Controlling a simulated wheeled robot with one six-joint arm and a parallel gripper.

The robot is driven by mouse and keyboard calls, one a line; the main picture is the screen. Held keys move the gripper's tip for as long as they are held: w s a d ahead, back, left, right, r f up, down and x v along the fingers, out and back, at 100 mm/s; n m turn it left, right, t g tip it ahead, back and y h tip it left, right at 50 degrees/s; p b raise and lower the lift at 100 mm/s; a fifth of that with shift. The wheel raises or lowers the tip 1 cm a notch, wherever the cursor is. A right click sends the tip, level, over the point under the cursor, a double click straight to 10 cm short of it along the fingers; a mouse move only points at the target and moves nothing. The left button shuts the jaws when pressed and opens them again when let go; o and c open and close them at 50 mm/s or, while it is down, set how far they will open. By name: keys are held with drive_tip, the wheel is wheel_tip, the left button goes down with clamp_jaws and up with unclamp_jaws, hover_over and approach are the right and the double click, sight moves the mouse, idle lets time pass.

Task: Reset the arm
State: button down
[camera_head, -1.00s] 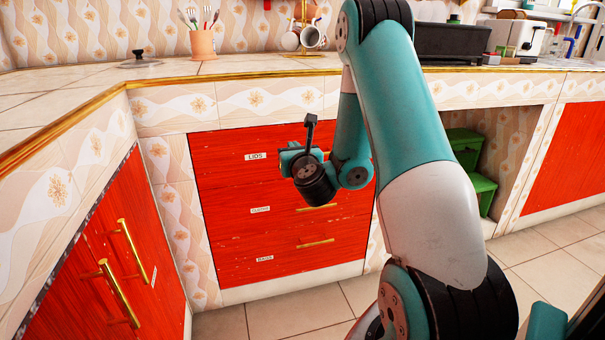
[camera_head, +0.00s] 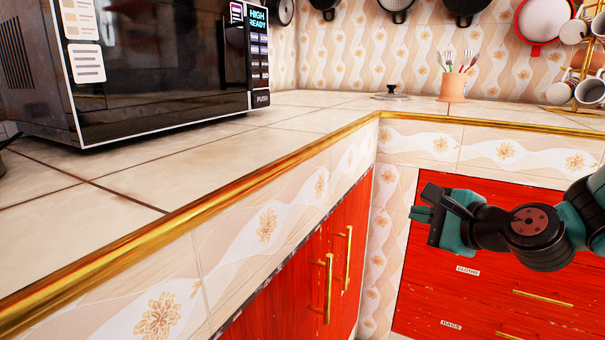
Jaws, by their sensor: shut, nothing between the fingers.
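My gripper (camera_head: 424,215) is at the right of the head view, at the end of my teal and black arm. It points left, in front of the red drawers (camera_head: 470,290) and below the counter edge. The fingers are shut with nothing between them. The rest of my arm runs out of the picture at the right.
A tiled counter (camera_head: 230,140) with a gold edge runs from lower left to the back corner. A black microwave (camera_head: 160,70) stands on it. A pot lid (camera_head: 391,93) and a utensil pot (camera_head: 453,86) stand farther back. Pans (camera_head: 541,20) hang on the wall. Red cupboard doors (camera_head: 318,265) have gold handles.

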drive_tip(key=s+a+n+g+y, duration=0.2)
drive_tip(key=s+a+n+g, duration=0.7)
drive_tip(key=s+n, duration=0.5)
drive_tip(key=s+n+g+h, duration=0.4)
drive_tip(key=s+n, duration=0.7)
wheel_tip(320, 180, up, 36)
drive_tip(key=p, duration=3.7)
drive_tip(key=shift+d, duration=0.45)
drive_tip(key=shift+s+n, duration=0.1)
drive_tip(key=shift+n, duration=0.2)
